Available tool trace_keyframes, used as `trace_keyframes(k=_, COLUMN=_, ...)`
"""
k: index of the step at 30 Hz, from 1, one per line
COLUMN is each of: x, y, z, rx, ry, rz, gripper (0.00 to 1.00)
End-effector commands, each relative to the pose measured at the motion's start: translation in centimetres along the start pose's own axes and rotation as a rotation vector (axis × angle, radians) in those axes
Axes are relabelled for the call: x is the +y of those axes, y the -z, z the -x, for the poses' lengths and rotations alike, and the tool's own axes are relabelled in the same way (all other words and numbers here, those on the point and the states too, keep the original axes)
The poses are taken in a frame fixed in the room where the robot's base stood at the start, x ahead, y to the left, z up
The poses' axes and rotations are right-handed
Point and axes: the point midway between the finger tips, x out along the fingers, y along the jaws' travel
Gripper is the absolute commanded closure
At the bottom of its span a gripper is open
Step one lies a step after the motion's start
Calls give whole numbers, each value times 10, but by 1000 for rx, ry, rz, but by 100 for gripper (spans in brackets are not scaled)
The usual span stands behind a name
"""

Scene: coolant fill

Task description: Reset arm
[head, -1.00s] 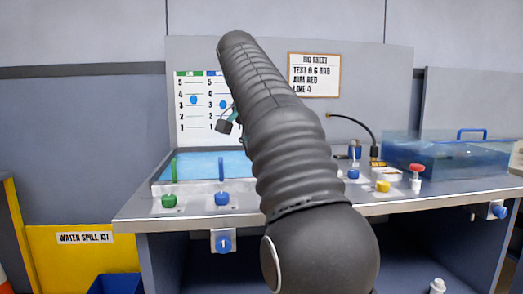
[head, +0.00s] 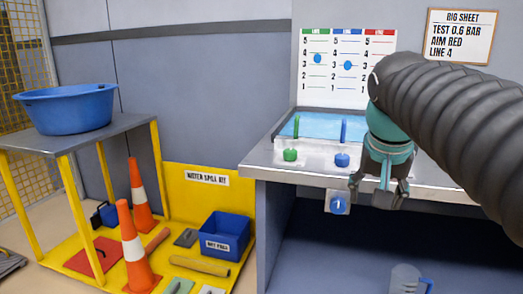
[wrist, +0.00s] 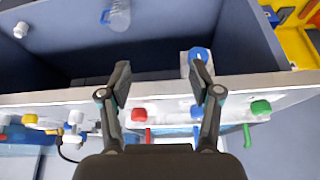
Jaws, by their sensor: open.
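My gripper (head: 379,190) hangs fingers down in front of the bench's front edge in the head view. In the wrist view my gripper (wrist: 160,85) is open, with nothing between its fingers. A green knob (head: 290,154) and a blue knob (head: 342,160) with upright levers stand on the bench top (head: 262,155), left of my gripper. A red knob (wrist: 139,115) shows in the wrist view. A blue round control on a white plate (head: 339,203) sits on the bench front, close left of the fingers. My arm hides the right part of the bench.
A clear jug with a blue handle (head: 408,280) stands under the bench. At left are a table (head: 20,140) with a blue basin (head: 66,108), a yellow spill-kit platform (head: 75,262), orange cones (head: 135,250) and a blue bin (head: 225,235). The chart (head: 346,68) hangs behind the bench.

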Motion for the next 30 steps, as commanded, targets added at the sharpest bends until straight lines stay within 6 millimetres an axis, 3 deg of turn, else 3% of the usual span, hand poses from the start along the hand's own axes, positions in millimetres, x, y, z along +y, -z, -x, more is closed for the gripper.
trace_keyframes(k=1, x=0, y=-22, z=-8, rx=4, ry=18, rz=37, gripper=36)
trace_keyframes(k=9, x=1, y=-127, z=-64, rx=40, ry=112, rz=227, gripper=36)
trace_keyframes(k=15, x=4, y=-184, z=-100, rx=64, ry=155, rz=315, gripper=36)
trace_keyframes(k=21, x=4, y=-204, z=-114, rx=74, ry=169, rz=346, gripper=36)
trace_keyframes(k=30, x=4, y=-204, z=-114, rx=73, ry=169, rz=347, gripper=36)
